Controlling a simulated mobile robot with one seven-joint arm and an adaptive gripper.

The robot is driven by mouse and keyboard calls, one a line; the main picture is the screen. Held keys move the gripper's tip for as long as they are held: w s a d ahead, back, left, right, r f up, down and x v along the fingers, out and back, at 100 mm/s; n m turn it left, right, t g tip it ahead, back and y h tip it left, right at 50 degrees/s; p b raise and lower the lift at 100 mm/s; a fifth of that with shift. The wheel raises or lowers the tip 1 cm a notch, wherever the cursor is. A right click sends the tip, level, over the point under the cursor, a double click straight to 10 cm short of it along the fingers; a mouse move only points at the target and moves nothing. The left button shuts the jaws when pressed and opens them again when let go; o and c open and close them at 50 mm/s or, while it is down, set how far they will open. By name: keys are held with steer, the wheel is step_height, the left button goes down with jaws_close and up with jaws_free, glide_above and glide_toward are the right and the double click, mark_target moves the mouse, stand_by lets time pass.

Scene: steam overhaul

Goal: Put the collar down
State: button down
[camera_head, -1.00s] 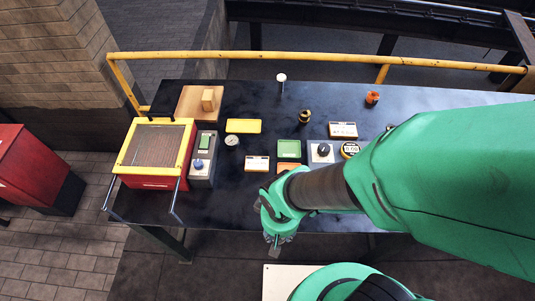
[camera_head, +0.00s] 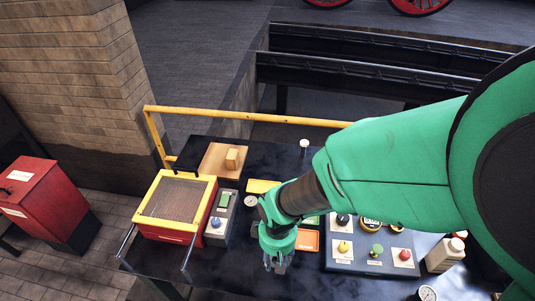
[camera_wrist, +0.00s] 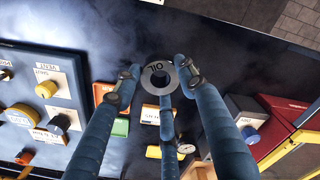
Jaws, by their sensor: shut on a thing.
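The collar (camera_wrist: 156,67), a grey ring with dark lettering that looks like OIL, shows in the wrist view between the fingertips of my gripper (camera_wrist: 155,82). The fingers are shut on it, and dark tabletop shows behind it. In the head view my gripper (camera_head: 277,262) points down over the front part of the dark workbench (camera_head: 225,274), left of and in front of the orange tray (camera_head: 307,240). The collar cannot be made out in that view. The height of the collar above the bench is hard to tell.
A yellow-framed red box (camera_head: 160,235) and a grey switch box (camera_head: 219,222) stand left. A panel with coloured knobs (camera_head: 372,264) and a cream bottle (camera_head: 445,254) are right. A yellow rail (camera_head: 240,115) runs behind. Bare bench shows around my gripper's front.

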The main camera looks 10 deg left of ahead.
steer(key=w+a+f+n+p, duration=0.1)
steer(key=w+a+n, duration=0.1)
steer(key=w, duration=1)
steer(key=w+a+n+p, duration=0.2)
steer(key=w+n, duration=0.3)
steer(key=w, duration=0.6)
steer(key=w+a+f+n+p, duration=0.1)
steer(key=w+n, duration=0.3)
steer(key=w, duration=0.8)
steer(key=shift+w+a+f, duration=0.3)
steer(key=shift+a+f, duration=0.05)
steer(key=shift+a, duration=0.1)
steer(key=shift+w+f+n, duration=0.2)
steer(key=shift+w+n, duration=0.2)
steer(key=shift+w, duration=0.05)
steer(key=w+a, duration=0.2)
steer(key=w, duration=0.3)
steer(key=w+a+f, duration=0.1)
steer(key=w+a, duration=0.1)
steer(key=w, duration=0.3)
steer(key=w+a, duration=0.2)
steer(key=w, duration=0.3)
steer(key=shift+f, duration=0.2)
steer(key=shift+f, duration=0.1)
steer(key=shift+f, duration=1.7)
steer(key=shift+s+f, duration=0.1)
